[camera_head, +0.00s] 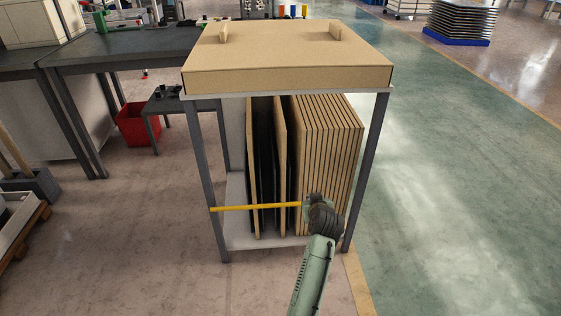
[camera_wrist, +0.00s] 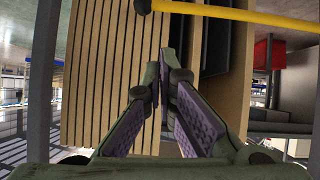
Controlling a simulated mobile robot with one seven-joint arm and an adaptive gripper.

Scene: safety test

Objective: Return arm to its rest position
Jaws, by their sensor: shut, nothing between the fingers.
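My arm (camera_head: 315,270) reaches up from the bottom of the head view, its end in front of a small rack. My gripper (camera_wrist: 168,60) shows in the wrist view with its two padded fingers drawn together at the tips and nothing between them. In the head view my gripper is small and partly hidden by my own wrist, close to the right end of a yellow bar (camera_head: 250,207). The bar also crosses the top of the wrist view (camera_wrist: 250,16), apart from the fingertips. Whether anything touches the bar in the head view I cannot tell.
The rack has a brown top (camera_head: 290,55) and grey legs (camera_head: 205,170). Slatted panels (camera_head: 328,150) and several thinner boards (camera_head: 280,150) stand upright inside, directly behind my gripper. A dark workbench (camera_head: 120,45) and red bin (camera_head: 137,125) are at left. Green floor (camera_head: 450,200) at right is open.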

